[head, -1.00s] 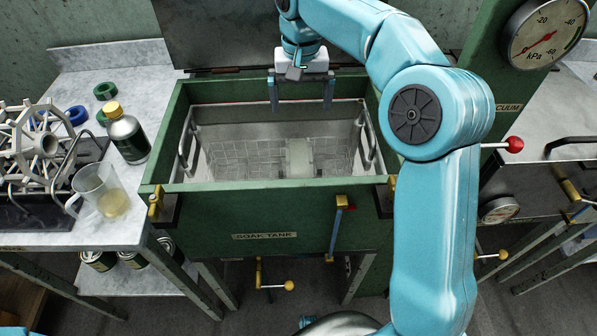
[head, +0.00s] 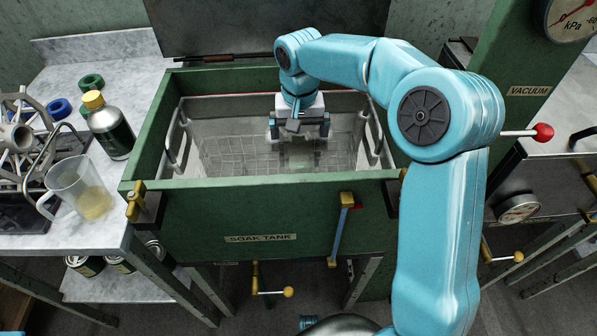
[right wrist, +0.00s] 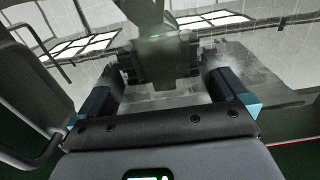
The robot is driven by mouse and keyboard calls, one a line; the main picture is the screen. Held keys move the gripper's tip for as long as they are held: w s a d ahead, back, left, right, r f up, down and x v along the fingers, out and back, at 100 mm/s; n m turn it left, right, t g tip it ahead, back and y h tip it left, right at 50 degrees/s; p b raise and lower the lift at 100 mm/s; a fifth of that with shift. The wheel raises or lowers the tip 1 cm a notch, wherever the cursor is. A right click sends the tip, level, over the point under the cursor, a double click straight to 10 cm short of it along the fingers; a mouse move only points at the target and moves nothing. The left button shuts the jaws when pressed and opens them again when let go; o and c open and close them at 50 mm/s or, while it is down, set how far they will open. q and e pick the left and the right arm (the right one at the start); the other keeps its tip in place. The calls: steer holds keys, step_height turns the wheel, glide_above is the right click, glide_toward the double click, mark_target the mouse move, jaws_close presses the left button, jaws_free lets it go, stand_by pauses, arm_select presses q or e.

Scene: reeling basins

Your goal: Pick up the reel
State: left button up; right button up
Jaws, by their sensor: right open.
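Contact cannot be told. The reel's lower part is unclear. My left gripper is out of view.
The tank rim and the basket's upright handles (head: 185,140) stand around my gripper. On the left bench are a dark bottle with a yellow cap (head: 112,130), a plastic jug (head: 75,185) and a spoked metal wheel (head: 18,132). A red-knobbed lever (head: 541,132) is at right.

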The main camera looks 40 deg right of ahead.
steer(key=f, duration=0.3)
steer(key=f+b, duration=0.1)
steer(key=shift+s+a+f, duration=0.15)
steer(key=shift+a+f, duration=0.1)
steer(key=c, duration=1.2)
steer(key=shift+o, duration=0.2)
steer(key=shift+r, duration=0.1)
